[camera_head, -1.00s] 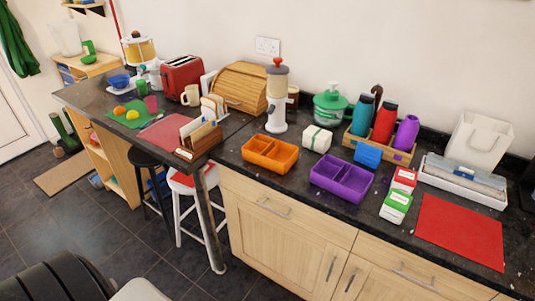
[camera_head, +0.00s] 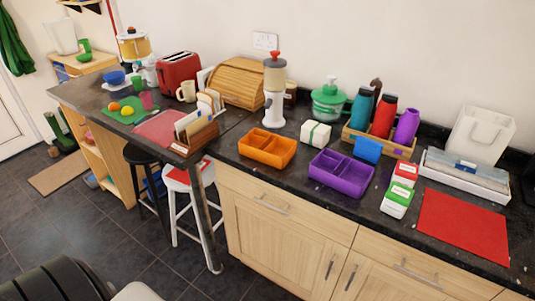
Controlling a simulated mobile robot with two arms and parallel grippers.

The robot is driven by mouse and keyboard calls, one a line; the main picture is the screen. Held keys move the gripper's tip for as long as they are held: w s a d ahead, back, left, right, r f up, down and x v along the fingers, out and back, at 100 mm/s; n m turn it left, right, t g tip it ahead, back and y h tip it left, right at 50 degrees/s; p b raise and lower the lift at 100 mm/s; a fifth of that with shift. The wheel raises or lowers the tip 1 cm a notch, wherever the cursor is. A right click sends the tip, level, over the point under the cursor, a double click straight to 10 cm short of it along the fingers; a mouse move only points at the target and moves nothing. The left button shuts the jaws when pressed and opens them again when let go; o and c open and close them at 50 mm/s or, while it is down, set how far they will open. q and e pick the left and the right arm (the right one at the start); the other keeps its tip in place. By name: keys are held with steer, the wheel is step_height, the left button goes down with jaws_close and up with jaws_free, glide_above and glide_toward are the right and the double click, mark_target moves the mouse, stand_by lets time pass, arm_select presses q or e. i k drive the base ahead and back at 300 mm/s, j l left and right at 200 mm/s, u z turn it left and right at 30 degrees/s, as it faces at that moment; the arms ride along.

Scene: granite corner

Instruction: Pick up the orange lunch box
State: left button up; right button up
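The orange lunch box (camera_head: 267,151) is an open, divided tray on the dark granite counter, near its front edge and left of the purple lunch box (camera_head: 341,173). It looks empty and nothing covers it. Neither of my grippers shows in the head view. A dark rounded shape and a pale part at the bottom left seem to be my own body.
Small cartons (camera_head: 397,200) and a red mat (camera_head: 463,232) lie to the right. Stools (camera_head: 188,185) stand below.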

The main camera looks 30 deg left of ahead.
mark_target(269, 148)
steer(key=i+l+u, duration=0.25)
steer(key=i+l, duration=0.75)
